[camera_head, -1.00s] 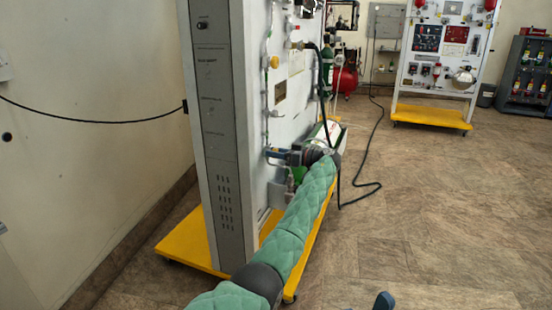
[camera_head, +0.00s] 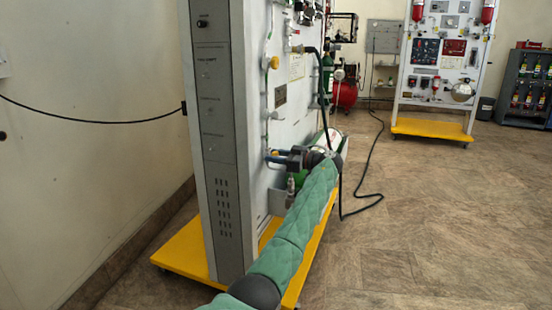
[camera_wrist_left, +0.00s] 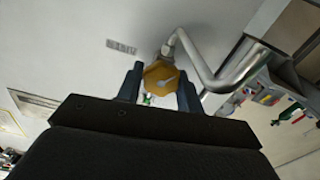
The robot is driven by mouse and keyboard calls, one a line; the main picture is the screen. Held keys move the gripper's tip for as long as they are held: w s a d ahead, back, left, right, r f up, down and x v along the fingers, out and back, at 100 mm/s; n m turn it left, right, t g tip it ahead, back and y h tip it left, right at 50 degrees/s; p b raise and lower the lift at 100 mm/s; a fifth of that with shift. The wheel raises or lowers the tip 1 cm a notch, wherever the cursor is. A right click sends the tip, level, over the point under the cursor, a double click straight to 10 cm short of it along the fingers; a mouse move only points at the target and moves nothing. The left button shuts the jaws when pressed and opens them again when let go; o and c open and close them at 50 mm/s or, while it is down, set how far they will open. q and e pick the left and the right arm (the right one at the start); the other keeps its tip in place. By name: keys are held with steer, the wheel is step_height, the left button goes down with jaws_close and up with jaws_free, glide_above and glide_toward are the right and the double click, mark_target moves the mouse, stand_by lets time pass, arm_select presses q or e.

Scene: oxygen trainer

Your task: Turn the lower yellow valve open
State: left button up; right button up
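The lower yellow valve (camera_wrist_left: 160,77) shows in the left wrist view as a yellow knob between the two blue fingers of my left gripper (camera_wrist_left: 160,84). The fingers stand at either side of it, very close; whether they press on it is not clear. In the head view my left gripper (camera_head: 276,157) is up against the white panel, at its lower part, and a bit of the yellow valve (camera_head: 275,153) shows there. Another yellow valve (camera_head: 274,62) sits higher on the panel. My right gripper is not in view.
The panel (camera_head: 292,115) stands on a yellow wheeled base (camera_head: 185,247). A bent metal pipe (camera_wrist_left: 205,72) runs beside the lower valve. A dark hose (camera_head: 365,175) hangs to the floor. Green cylinders (camera_head: 328,140) stand behind my wrist. The floor at the right is open.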

arm_select(q)
steer(key=o, duration=0.4)
steer(key=shift+c, duration=0.2)
steer(key=p+v, duration=0.1)
steer(key=v, duration=0.6)
steer(key=shift+d+p, duration=0.35)
steer(key=shift+p, duration=0.05)
steer(key=shift+s, duration=0.1)
